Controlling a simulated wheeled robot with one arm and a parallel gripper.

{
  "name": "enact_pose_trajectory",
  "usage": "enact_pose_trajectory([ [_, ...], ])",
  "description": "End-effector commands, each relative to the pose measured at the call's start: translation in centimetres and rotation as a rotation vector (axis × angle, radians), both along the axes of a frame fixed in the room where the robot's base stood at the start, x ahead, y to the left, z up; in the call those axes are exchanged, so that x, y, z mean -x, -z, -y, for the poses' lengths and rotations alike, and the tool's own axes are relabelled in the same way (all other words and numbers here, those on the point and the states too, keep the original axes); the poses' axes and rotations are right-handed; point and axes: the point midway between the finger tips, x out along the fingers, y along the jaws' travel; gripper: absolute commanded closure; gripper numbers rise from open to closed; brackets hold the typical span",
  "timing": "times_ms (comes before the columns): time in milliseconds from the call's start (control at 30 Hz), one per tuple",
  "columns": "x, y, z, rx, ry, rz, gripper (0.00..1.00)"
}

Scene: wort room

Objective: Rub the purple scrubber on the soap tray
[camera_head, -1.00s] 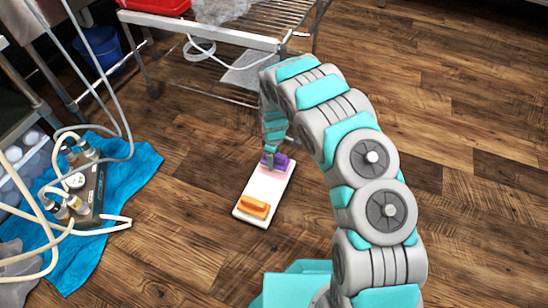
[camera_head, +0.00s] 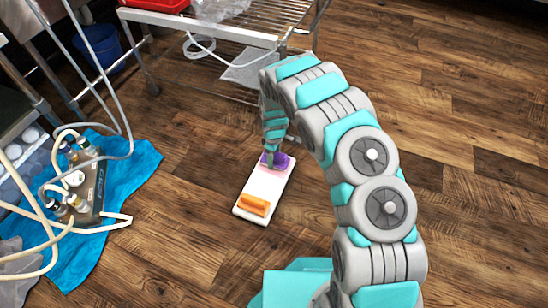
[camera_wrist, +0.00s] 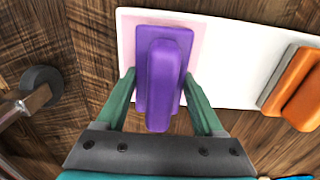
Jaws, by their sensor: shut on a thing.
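The purple scrubber (camera_head: 281,160) is at the far end of the white soap tray (camera_head: 265,185), over its pink patch (camera_wrist: 193,42). My gripper (camera_head: 271,163) is shut on the purple scrubber, with one finger on each side of it, as the wrist view (camera_wrist: 157,90) shows. The scrubber looks in contact with the pink patch or just above it; I cannot tell which. An orange scrubber (camera_head: 253,204) lies on the near end of the tray, and also shows at the right of the wrist view (camera_wrist: 297,85).
The tray lies on the wooden floor (camera_head: 190,215). A metal rack cart (camera_head: 200,35) stands behind it. At left, a blue cloth (camera_head: 135,170) holds a device with bottles and hoses (camera_head: 85,190). The floor at right is clear.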

Motion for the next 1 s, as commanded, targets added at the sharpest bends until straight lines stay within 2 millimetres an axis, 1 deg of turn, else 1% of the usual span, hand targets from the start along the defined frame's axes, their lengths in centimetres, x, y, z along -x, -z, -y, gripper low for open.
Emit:
enact_pose_trajectory([
  [700, -0.01, 0.79, 0.01, 0.0, 0.001, 0.0, 0.75],
  [1000, -0.02, 0.77, 0.01, 0.0, 0.0, 0.0, 0.75],
])
